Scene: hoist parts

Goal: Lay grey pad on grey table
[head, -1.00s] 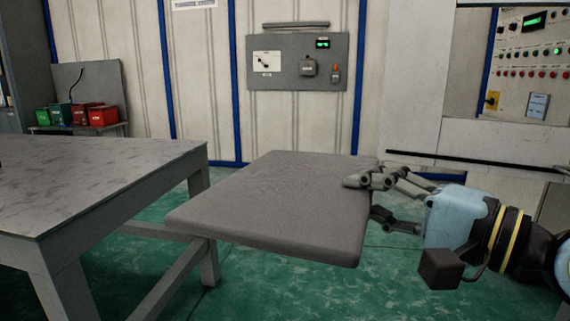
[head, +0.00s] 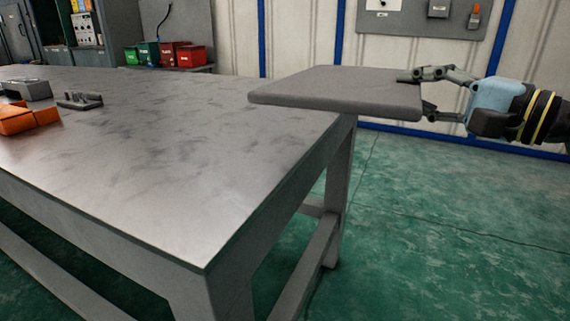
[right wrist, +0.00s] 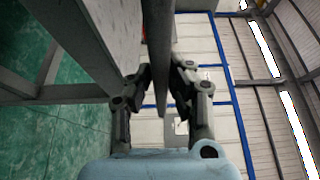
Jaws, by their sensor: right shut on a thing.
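The grey pad (head: 340,92) is a flat slab held level by my right gripper (head: 424,92), which is shut on its right edge. The pad's left part overhangs the far right corner of the grey table (head: 190,170); its right part is out over the floor. The pad looks a little above the tabletop, though the exact gap is hard to tell. In the right wrist view the pad (right wrist: 159,50) shows edge-on between the fingers (right wrist: 160,95), with the table's underside (right wrist: 75,35) to the left. My left gripper is not in view.
Orange parts (head: 28,118), a grey block (head: 26,90) and a small dark grey part (head: 80,100) lie at the table's left. The middle and right of the tabletop are bare. Green and red bins (head: 183,55) stand behind. The green floor right of the table is clear.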

